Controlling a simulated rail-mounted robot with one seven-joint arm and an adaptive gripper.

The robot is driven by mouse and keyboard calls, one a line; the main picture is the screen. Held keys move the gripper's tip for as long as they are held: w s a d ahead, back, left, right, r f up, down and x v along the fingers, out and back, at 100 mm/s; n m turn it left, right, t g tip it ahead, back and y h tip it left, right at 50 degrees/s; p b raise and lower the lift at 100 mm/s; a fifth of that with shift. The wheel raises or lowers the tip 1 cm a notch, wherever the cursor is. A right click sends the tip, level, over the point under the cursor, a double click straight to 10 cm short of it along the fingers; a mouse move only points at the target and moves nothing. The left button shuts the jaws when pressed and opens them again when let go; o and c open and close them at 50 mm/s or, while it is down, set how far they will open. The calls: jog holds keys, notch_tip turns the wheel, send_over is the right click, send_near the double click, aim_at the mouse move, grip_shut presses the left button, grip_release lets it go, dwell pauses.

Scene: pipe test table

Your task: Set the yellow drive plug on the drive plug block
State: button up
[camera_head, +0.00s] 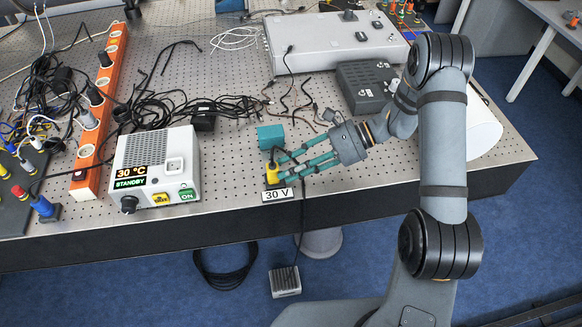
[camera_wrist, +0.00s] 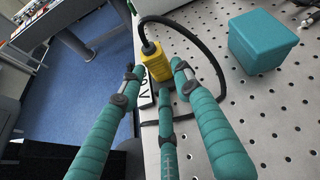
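The yellow drive plug (camera_head: 271,174) stands near the table's front edge, beside the 30 V label. In the wrist view the yellow plug (camera_wrist: 157,66) shows a black cable leaving its top. A plain teal block (camera_head: 270,137) sits just behind it; it is at upper right in the wrist view (camera_wrist: 262,42). It may be the drive plug block; no marking shows which it is. My gripper (camera_head: 283,168) has its teal fingers spread, with the tips close around the plug. In the wrist view the fingertips (camera_wrist: 161,76) look apart from it; contact is unclear. The plug's underside is hidden.
A white unit (camera_head: 154,165) reading 30 °C stands to the left, next to an orange power strip (camera_head: 101,100). Tangled black cables (camera_head: 185,110) lie behind. A dark grey box (camera_head: 362,88) and a large grey console (camera_head: 325,40) stand at the back.

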jog(key=shift+r, duration=0.15)
jog(key=shift+w+d, duration=0.1)
jog(key=shift+d, duration=0.2)
jog(key=b+v, duration=0.2)
jog(key=v, duration=0.9)
jog(key=shift+d+r, duration=0.15)
jog(key=shift+d, duration=0.05)
jog(key=shift+a, duration=0.1)
